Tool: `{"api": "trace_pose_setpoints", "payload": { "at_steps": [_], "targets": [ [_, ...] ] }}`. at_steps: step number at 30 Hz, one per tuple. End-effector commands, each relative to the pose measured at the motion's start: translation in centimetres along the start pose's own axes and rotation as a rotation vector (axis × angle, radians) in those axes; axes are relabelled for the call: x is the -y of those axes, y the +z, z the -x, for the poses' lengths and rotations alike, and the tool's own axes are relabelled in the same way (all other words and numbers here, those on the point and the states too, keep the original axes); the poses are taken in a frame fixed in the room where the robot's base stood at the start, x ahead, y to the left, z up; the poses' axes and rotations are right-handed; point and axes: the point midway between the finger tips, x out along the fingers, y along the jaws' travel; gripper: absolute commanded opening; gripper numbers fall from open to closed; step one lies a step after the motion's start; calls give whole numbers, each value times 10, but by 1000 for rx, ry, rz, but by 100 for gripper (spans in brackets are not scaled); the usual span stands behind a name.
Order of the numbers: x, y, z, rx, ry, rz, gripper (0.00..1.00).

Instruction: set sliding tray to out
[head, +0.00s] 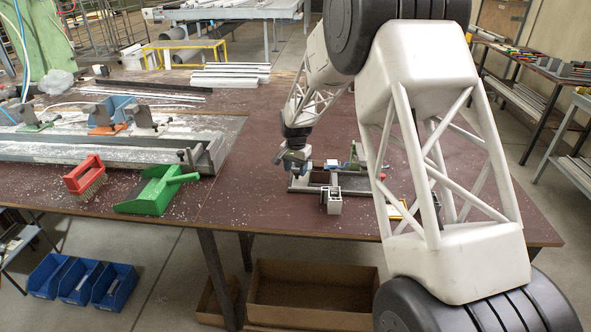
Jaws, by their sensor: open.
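A low grey clamp fixture (304,185) sits on the brown bench, small in the head view and partly behind my arm. A grey profile piece (332,202) stands at its front edge, and a green part (354,158) stands at its back. I cannot clearly make out the sliding tray or its position. My gripper (291,164) is at the fixture's left end, pointing down and open. The view is too small to tell whether it touches anything. My arm hides the fixture's right side, where bits of red and yellow show.
A green dustpan (152,192) and a red brush (84,175) lie on the bench (245,205) to the left. A long metal rail with clamps (106,125) lies behind them. White profiles (230,75) are stacked at the back. The bench just left of the fixture is clear.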

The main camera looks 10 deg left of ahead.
Motion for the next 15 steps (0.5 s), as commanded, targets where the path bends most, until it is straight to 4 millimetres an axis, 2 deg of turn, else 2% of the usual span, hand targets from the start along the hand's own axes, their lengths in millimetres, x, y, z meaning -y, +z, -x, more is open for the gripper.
{"api": "trace_pose_setpoints", "payload": {
  "at_steps": [15],
  "targets": [
    [1, 0, 58, -1, -1, 0, 53]
  ]
}}
